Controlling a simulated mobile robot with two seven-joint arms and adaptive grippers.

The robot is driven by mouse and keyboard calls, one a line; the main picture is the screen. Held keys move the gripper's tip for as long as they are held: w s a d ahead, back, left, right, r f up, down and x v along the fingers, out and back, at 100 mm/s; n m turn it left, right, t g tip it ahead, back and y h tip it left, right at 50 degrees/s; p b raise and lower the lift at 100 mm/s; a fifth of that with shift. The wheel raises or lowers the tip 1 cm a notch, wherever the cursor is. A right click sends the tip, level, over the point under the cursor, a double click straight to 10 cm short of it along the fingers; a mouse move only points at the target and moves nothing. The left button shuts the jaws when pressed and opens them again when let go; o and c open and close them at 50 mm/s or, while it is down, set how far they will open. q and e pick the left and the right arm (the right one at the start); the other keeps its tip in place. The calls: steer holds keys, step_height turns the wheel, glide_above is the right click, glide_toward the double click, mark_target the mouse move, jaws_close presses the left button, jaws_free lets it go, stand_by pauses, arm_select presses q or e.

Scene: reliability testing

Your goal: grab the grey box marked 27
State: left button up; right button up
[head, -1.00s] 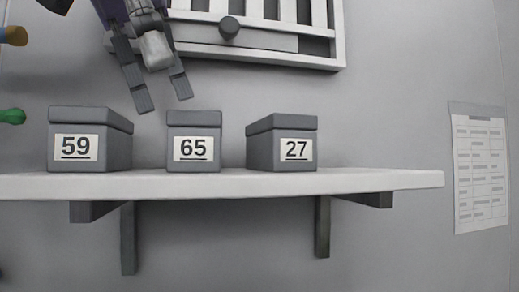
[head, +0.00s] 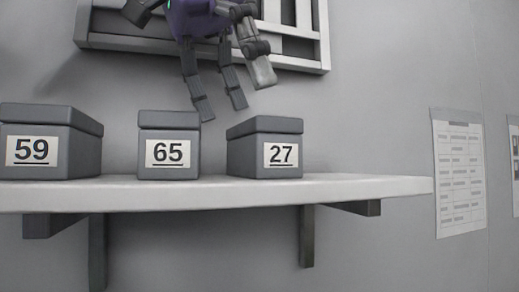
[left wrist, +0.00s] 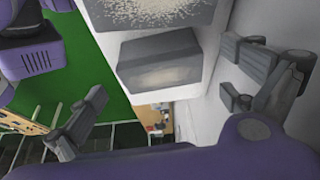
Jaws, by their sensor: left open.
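The grey box marked 27 (head: 265,148) stands upright with its lid on at the right of a white shelf (head: 370,187). To its left stand two similar grey boxes, the box marked 65 (head: 168,147) and the box marked 59 (head: 50,142). My left gripper (head: 221,105) hangs open and empty, fingers down, above the gap between boxes 65 and 27, touching neither. In the left wrist view my left gripper (left wrist: 165,98) shows with its fingers spread wide. A grey box-like shape (left wrist: 158,60) lies beyond them there; no number is readable. My right gripper is not in view.
A pale slatted frame (head: 300,50) is on the wall behind my left gripper. Dark brackets (head: 307,235) support the shelf. The shelf is bare right of box 27. A printed sheet (head: 460,172) hangs on the wall at right.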

mark_target(260, 137)
arm_select(q)
steer(key=x, duration=0.5)
steer(key=shift+w+d, duration=0.2)
steer(key=shift+d, duration=0.1)
steer(key=shift+c, duration=0.4)
steer(key=c, duration=1.4)
